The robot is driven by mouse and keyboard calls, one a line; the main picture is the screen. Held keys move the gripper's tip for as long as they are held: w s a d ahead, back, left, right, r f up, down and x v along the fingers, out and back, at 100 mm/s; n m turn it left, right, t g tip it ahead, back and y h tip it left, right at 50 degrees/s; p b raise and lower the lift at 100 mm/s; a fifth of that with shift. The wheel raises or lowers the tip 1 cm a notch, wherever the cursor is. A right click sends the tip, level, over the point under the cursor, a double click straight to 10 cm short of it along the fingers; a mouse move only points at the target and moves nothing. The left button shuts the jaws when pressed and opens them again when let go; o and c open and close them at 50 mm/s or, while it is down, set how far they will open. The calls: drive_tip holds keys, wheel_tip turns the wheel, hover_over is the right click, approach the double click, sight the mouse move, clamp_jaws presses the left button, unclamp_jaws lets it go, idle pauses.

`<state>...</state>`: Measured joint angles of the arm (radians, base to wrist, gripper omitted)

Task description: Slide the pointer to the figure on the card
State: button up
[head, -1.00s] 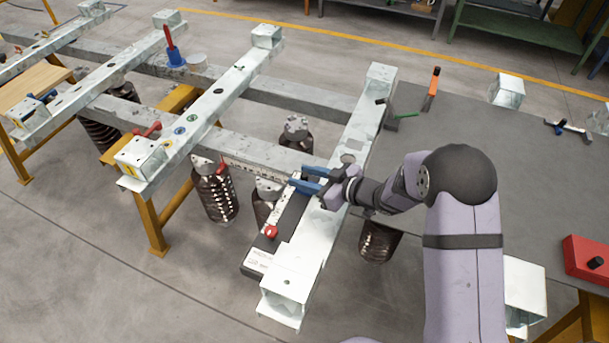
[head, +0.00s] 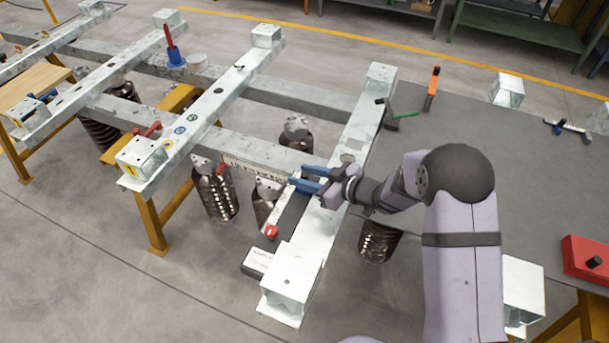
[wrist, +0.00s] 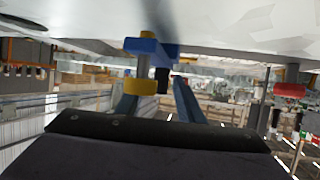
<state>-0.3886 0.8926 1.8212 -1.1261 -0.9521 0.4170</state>
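My gripper (head: 302,180) has two blue fingers, spread apart, at the near beam beside the upper end of a narrow white strip (head: 285,208). In the wrist view the fingers (wrist: 157,103) stand apart, with a blue piece (wrist: 152,47) and a yellow knob (wrist: 140,87) just ahead of them. I cannot tell whether they touch, or whether this is the pointer. A small white card (head: 257,260) with tiny print lies at the strip's lower end, its figure too small to read. A red knob (head: 271,231) sits near the strip's lower end.
The pale metal beam (head: 305,245) runs under my gripper. Ribbed dark insulators (head: 216,195) stand below the frame. A grey table (head: 490,150) lies to the right, holding an orange-handled tool (head: 432,88) and a red box (head: 590,258).

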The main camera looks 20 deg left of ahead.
drive_tip(key=shift+d, duration=0.1)
drive_tip(key=shift+b+v, duration=0.4)
drive_tip(key=shift+v, duration=3.2)
drive_tip(key=w+d+r+m+t+h+p, duration=0.25)
drive_tip(key=d+m+h, duration=0.2)
drive_tip(key=d, duration=0.65)
drive_tip(key=w+d+r+m+t+h+p, duration=0.25)
drive_tip(key=d+h, duration=0.35)
drive_tip(key=d, duration=0.5)
drive_tip(key=s+d+r+m+g+h+p, duration=0.25)
drive_tip(key=s+d+m+g, duration=0.2)
drive_tip(key=s+d, duration=0.6)
drive_tip(key=s+a+r+m+g, duration=0.1)
drive_tip(key=s+m+g, duration=0.2)
drive_tip(key=s, duration=1.2)
drive_tip(key=shift+g, duration=0.45)
